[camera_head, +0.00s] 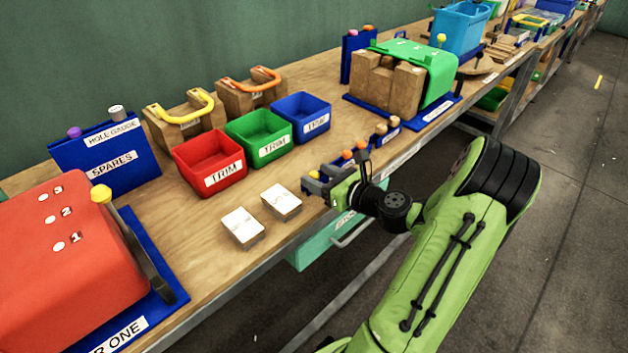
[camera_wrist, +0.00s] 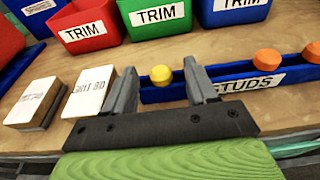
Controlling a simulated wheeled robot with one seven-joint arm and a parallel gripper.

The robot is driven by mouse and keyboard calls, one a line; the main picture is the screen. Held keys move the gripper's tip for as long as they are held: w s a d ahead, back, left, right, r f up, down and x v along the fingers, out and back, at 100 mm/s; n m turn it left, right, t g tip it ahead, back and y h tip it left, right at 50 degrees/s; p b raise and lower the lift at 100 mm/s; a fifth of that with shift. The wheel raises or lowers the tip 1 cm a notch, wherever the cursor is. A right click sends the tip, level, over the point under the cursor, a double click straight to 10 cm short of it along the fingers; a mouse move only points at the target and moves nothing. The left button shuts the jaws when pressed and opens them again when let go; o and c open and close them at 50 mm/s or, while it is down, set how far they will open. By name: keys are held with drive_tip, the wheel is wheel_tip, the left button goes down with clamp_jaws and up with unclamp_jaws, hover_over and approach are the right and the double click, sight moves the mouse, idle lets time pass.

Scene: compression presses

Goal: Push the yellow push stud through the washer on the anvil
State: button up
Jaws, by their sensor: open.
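In the wrist view, a yellow push stud (camera_wrist: 160,75) with a round head stands at the left end of a blue rack labelled STUDS (camera_wrist: 189,92). My gripper (camera_wrist: 159,68) is open, with one finger on each side of the yellow head; I cannot tell whether either touches it. In the head view, my gripper (camera_head: 325,187) is at the left end of the rack by the bench's front edge. I cannot make out a washer or identify its anvil in either view.
Orange studs (camera_wrist: 270,57) stand farther right in the rack. Red (camera_head: 210,162), green (camera_head: 259,137) and blue (camera_head: 302,117) TRIM bins stand behind. Two labelled blocks (camera_head: 243,227) lie left. A red press (camera_head: 60,255) and a green press (camera_head: 425,62) flank the area.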

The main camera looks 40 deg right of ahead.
drive_tip(key=shift+c, duration=0.3)
clamp_jaws()
drive_tip(key=shift+r, duration=0.1)
